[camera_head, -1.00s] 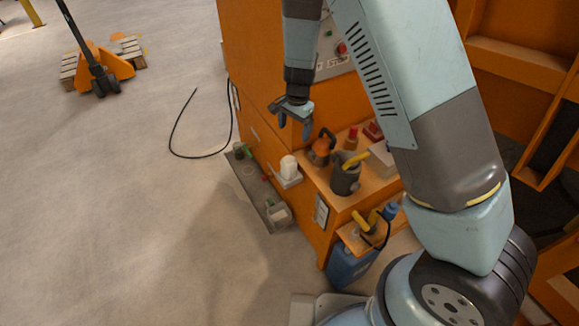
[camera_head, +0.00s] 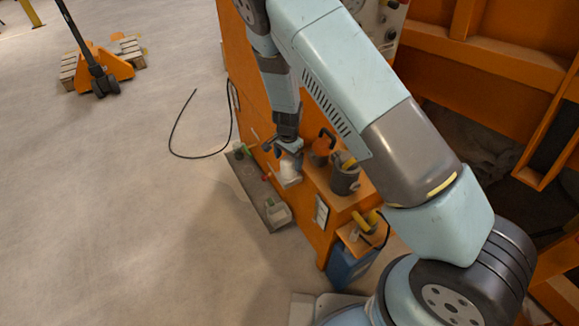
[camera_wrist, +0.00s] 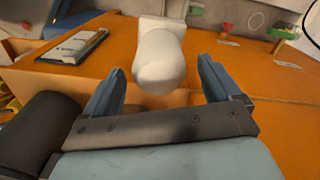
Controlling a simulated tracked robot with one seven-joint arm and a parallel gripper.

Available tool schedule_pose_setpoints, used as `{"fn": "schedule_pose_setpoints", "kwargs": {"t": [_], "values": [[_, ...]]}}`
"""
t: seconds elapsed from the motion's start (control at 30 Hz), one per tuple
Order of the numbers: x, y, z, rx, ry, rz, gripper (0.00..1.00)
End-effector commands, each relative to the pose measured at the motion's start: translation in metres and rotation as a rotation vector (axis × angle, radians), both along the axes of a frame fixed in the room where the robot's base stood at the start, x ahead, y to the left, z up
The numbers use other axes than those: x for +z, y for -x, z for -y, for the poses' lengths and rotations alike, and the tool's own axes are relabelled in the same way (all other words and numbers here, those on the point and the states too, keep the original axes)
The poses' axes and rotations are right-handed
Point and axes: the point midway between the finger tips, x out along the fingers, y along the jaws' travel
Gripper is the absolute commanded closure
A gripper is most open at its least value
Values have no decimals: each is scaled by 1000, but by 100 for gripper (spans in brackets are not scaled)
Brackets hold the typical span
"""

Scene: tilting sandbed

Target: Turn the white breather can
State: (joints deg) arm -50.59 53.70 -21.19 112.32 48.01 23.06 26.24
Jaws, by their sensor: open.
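The white breather can (camera_wrist: 158,62) is a rounded white cylinder that stands out from the orange cabinet. In the wrist view it lies between and beyond my two blue fingertips, with clear space on both sides. My gripper (camera_wrist: 160,92) is open, and neither finger appears to touch the can. In the head view the can (camera_head: 289,170) sits low on the orange cabinet's side, partly hidden by my gripper (camera_head: 282,150), which is right at it.
A grey tray (camera_head: 250,182) runs along the cabinet's foot. A black cable (camera_head: 175,125) lies on the open floor at left.

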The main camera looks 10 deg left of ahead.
Motion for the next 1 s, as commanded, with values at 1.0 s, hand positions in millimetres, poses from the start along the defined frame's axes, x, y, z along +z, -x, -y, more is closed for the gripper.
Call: {"fn": "schedule_pose_setpoints", "kwargs": {"t": [1.0], "values": [[-43,0,0,0,0,0,37]]}}
